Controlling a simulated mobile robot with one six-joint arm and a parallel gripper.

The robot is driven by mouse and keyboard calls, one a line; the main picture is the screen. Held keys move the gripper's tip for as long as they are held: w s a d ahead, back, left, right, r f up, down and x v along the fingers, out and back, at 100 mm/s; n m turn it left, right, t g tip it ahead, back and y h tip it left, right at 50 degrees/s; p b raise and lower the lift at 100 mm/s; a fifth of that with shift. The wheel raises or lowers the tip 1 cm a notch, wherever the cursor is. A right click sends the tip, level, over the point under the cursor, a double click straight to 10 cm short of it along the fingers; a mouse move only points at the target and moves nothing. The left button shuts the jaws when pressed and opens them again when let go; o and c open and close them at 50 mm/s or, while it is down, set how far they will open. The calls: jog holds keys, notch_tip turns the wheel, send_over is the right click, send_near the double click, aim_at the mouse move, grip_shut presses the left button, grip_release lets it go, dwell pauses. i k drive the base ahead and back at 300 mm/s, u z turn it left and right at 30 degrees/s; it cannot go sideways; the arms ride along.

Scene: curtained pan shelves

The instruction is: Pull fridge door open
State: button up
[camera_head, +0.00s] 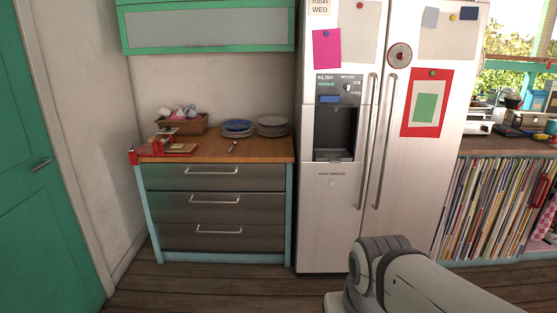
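The fridge (325,225) is tall and white, with two doors side by side. Both doors look shut. The left door has a water and ice dispenser (337,118) and a long vertical handle (366,135). The right door (425,165) has its own long handle (385,140) close beside the other, near the middle seam. Part of my arm shows at the bottom right, in front of the fridge's lower right part. My gripper is out of view, and nothing shows touching either handle.
A drawer unit (217,178) with a wooden top stands left of the fridge, bearing plates (239,127) and a basket (181,122). Shelves of records (495,205) stand to the right. A green door (40,170) is at far left. Wooden floor (215,285) shows clear in front of the drawers.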

aim_at(425, 99)
jog(key=i, duration=1.2)
jog(key=z, duration=1.25)
jog(key=i, duration=1.2)
jog(key=u, duration=1.05)
